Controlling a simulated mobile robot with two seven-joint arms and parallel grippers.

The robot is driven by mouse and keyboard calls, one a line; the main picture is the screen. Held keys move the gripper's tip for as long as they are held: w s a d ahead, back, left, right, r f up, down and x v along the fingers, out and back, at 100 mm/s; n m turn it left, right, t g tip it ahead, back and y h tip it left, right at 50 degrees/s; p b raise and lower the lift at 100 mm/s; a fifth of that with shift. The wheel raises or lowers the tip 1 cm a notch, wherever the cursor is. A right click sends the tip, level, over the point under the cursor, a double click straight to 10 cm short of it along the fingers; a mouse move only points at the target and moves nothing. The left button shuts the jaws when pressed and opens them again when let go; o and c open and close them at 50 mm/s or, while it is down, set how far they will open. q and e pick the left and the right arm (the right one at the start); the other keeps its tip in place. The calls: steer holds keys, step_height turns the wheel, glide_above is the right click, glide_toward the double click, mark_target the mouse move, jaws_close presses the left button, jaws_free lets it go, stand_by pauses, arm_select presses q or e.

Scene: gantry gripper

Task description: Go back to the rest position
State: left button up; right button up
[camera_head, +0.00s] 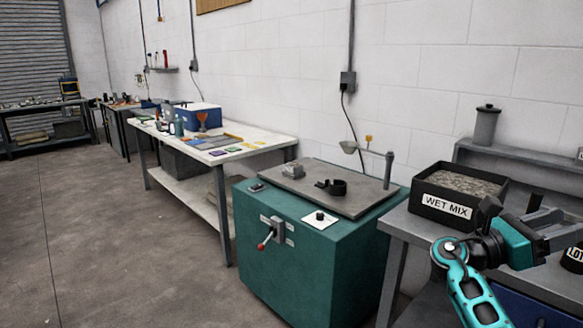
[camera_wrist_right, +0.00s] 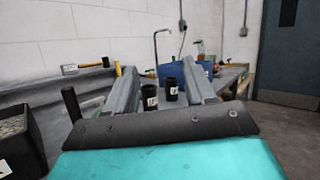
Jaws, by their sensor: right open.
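My right gripper (camera_head: 553,222) is at the right edge of the head view, on my teal arm. It is over the grey workbench, just right of the black WET MIX box (camera_head: 458,189). In the right wrist view, the two grey fingers of my right gripper (camera_wrist_right: 162,82) stand apart with nothing held between them. Two black labelled cups (camera_wrist_right: 150,97) show through the gap, farther off on the bench. My left gripper is not in view.
A teal cabinet (camera_head: 285,262) with a red-knobbed lever and a grey top plate stands left of the bench. A white table (camera_head: 265,150) holds a blue-and-white box. A grey shelf (camera_head: 540,178) with a lidded canister is behind my gripper. The floor at left is clear.

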steer(key=s+d+r+m+g, duration=0.1)
steer(key=s+d+r+g, duration=0.1)
steer(key=d, duration=0.2)
steer(key=w+a+f+m+t+y, duration=0.25)
steer(key=w+f+t+y, duration=0.65)
steer(key=w+t, duration=0.65)
steer(key=w+a+r+m+t+y, duration=0.1)
steer(key=w+a+m+t+y, duration=0.3)
steer(key=a+m+y, duration=0.25)
steer(key=w+a+m+t+y, duration=0.4)
steer(key=a+m+y, duration=0.1)
steer(key=a, duration=0.3)
steer(key=s+a+f+g+y, duration=0.1)
steer(key=s+a+f, duration=0.2)
steer(key=s+f, duration=0.3)
steer(key=s+a+f+n+g+y, duration=0.1)
steer(key=s+a+f+g, duration=0.15)
steer(key=s+f, duration=0.4)
steer(key=s+a+f, duration=0.4)
steer(key=f, duration=0.5)
steer(key=s+a+f+g, duration=0.2)
steer(key=s+a+f, duration=0.1)
steer(key=s, duration=0.7)
steer(key=s+a+f+g+y, duration=0.1)
steer(key=s+a+f, duration=0.3)
steer(key=s, duration=0.7)
steer(key=shift+s+f+m+g, duration=0.2)
steer(key=shift+f+m+g, duration=0.2)
steer(key=shift+f, duration=0.3)
